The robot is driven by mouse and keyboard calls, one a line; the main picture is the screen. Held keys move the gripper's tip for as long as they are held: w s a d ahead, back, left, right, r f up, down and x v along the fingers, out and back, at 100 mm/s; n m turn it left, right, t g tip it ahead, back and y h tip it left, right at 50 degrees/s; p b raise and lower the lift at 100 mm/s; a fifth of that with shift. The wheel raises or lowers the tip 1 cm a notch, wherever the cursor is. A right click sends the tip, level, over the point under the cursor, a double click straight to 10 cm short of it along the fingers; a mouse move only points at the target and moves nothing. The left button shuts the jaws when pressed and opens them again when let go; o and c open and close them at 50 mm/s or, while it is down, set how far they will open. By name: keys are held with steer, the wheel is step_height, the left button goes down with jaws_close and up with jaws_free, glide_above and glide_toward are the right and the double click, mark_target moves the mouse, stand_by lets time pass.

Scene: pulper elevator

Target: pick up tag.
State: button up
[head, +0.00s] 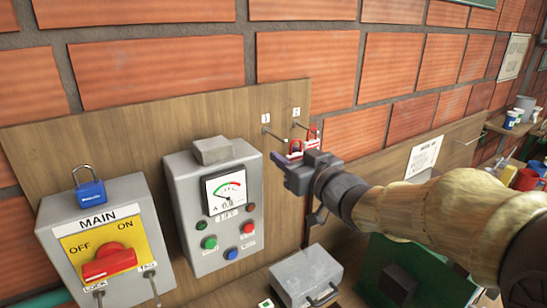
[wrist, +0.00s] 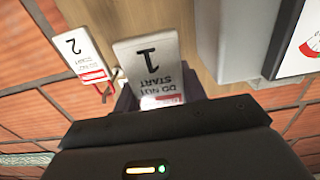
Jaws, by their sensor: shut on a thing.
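A white tag marked "1" (wrist: 150,58), with "DO NOT START" lettering, is upside down in the wrist view, between the dark fingers of my gripper (wrist: 160,98). The gripper is shut on it. A second tag, marked "2" (wrist: 88,56), is beside it, apart from the fingers. In the head view my gripper (head: 283,163) is at the wooden board, with the red and white tag 1 (head: 295,149) at its fingers and tag 2 (head: 313,136) just to the right. The fingers hide the tag's lower part. I cannot tell whether tag 1 still touches its peg.
Two pegs, labelled 1 (head: 274,134) and 2 (head: 301,125), stick out from the board (head: 130,125). Left of my gripper are a grey meter box (head: 180,185) and a main switch box (head: 60,230) with a blue padlock (head: 91,195). A grey case (head: 305,275) lies below.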

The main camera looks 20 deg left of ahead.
steer(key=b+v, duration=0.2)
steer(key=v, duration=1)
steer(key=shift+s, duration=0.15)
step_height(320, 180, up, 10)
steer(key=p, duration=0.9)
steer(key=shift+p, duration=0.4)
